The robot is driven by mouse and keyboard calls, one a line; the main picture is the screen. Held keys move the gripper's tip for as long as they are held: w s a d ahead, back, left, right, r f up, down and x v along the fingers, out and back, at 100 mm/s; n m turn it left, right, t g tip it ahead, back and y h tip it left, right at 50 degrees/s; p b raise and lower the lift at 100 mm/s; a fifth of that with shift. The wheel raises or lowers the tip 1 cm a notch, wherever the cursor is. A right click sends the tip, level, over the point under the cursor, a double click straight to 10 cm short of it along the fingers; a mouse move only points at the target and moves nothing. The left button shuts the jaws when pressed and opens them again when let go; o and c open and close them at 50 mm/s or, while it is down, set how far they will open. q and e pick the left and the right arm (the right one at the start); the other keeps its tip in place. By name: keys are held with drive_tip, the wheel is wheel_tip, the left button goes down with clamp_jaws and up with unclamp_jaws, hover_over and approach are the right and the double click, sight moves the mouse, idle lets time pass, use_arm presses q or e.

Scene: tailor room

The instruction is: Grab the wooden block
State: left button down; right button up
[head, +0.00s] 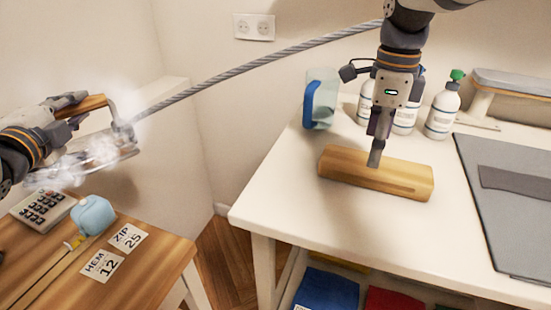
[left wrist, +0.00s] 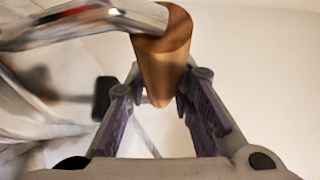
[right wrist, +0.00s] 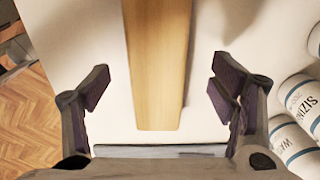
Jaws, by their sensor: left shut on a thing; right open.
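The wooden block (head: 345,168) lies on the white table, long side across the head view, with a groove along its front. My right gripper (head: 376,150) points down at the block's middle. In the right wrist view the block (right wrist: 158,65) runs between the two open fingers (right wrist: 165,95), with room on both sides. My left gripper (head: 85,108) is shut on the wooden handle (head: 88,103) of a steaming iron (head: 100,150), held up at the left. The handle also shows between the fingers in the left wrist view (left wrist: 163,75).
A blue-handled jug (head: 320,98) and several bottles (head: 443,110) stand behind the block. A grey mat (head: 505,200) lies to its right. A steel-grey hose (head: 250,68) runs from the iron across the view. A calculator (head: 43,208) and blue tape measure (head: 92,215) lie on the wooden table.

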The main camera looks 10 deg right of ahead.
sight(374, 171)
drive_tip(key=f, duration=0.3)
drive_tip(key=shift+s+d+f, duration=0.25)
drive_tip(key=shift+s, duration=0.15)
drive_tip(key=shift+f, duration=0.55)
drive_tip(key=c, duration=1.7)
